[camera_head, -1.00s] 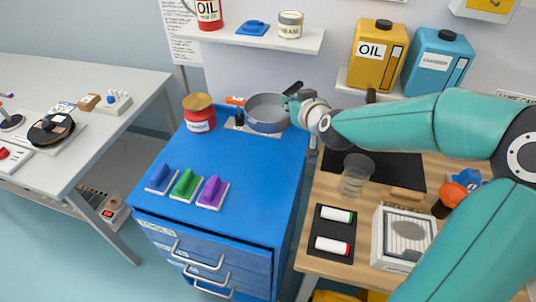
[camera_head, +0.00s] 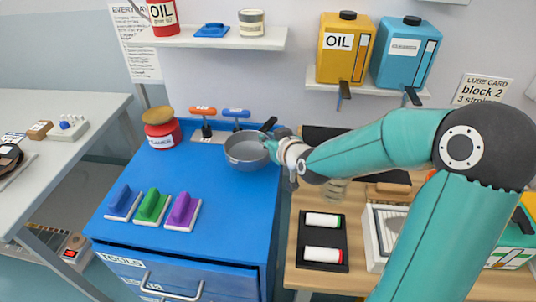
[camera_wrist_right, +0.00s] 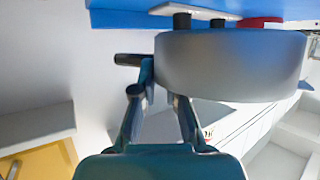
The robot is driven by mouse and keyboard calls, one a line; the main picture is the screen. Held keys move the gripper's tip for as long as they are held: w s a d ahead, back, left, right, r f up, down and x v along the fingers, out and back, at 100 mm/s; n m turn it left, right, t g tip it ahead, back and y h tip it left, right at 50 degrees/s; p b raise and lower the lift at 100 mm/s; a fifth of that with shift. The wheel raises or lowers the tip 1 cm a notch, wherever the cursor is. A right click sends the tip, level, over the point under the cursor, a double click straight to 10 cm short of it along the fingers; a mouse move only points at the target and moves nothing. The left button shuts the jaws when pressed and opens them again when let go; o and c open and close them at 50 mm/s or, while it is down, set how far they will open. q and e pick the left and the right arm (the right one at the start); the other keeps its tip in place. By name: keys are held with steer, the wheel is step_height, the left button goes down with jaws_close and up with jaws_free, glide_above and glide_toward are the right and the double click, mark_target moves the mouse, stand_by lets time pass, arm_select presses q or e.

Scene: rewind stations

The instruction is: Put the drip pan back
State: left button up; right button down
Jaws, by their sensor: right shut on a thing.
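The drip pan (camera_head: 246,155) is a round grey pan with a short black handle (camera_head: 268,124). It is at the back right of the blue cabinet top (camera_head: 225,190). My right gripper (camera_head: 272,146) is shut on the pan's right side. In the right wrist view, the pan (camera_wrist_right: 232,68) fills the upper right, close to the fingers of my right gripper (camera_wrist_right: 163,82). It seems to be held off the blue top, but its height is hard to tell. My left gripper is out of view.
Blue, green and purple blocks (camera_head: 152,206) stand in front. The middle of the cabinet top is clear.

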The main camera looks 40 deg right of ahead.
step_height(320, 180, down, 4)
steer(key=shift+f, duration=0.2)
steer(key=shift+f+b, duration=0.1)
steer(key=shift+b, duration=0.2)
steer(key=c, duration=1.2)
jaws_free()
steer(key=shift+s+r, duration=0.1)
steer(key=shift+r, duration=0.1)
